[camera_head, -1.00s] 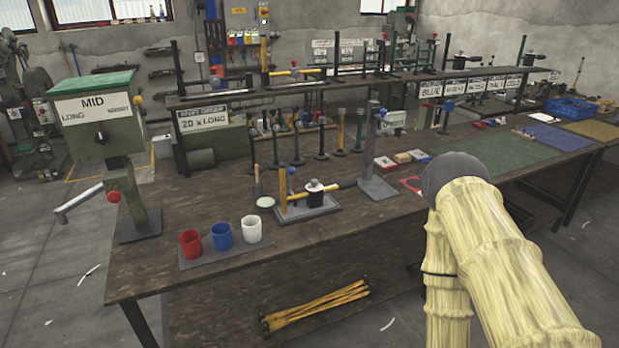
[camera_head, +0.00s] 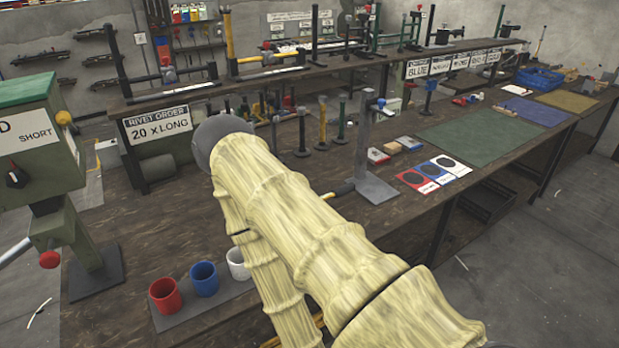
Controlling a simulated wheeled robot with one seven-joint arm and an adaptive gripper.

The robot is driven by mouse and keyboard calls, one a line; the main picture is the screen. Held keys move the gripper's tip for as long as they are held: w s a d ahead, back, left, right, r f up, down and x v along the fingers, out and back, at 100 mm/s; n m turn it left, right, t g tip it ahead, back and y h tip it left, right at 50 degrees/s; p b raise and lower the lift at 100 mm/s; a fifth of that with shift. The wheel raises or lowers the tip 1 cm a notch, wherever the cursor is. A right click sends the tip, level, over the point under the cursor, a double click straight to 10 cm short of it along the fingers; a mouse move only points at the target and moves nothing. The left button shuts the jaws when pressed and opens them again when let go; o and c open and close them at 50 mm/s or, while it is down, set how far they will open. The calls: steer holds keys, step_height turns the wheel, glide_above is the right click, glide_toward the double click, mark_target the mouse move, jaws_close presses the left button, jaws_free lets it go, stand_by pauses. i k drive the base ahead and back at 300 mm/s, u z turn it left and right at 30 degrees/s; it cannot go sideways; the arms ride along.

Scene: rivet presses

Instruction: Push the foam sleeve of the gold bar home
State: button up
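A short piece of a yellow bar (camera_head: 328,195) shows on the bench, just past my pale jacketed arm. A dark sleeve-like part (camera_head: 344,188) is on its right end, close to the grey upright stand (camera_head: 364,150). Whether this dark part is the foam sleeve, and how far on it sits, I cannot tell. The rest of the bar and its holder are hidden behind my arm. Another yellow-framed fixture (camera_head: 230,50) stands on the raised shelf. My gripper is not in view; only my arm links show, crossing the middle of the view.
Red (camera_head: 165,296), blue (camera_head: 204,279) and white (camera_head: 238,264) cups stand at the bench's front left. A green press (camera_head: 75,210) stands at the left. Three cards (camera_head: 432,172) and a green mat (camera_head: 480,138) lie to the right. Several upright posts stand behind.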

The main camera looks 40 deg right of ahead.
mark_target(339, 192)
steer(key=z, duration=0.25)
steer(key=i, duration=0.8)
steer(key=z, duration=1.15)
steer(key=i, duration=0.45)
steer(key=z, duration=0.45)
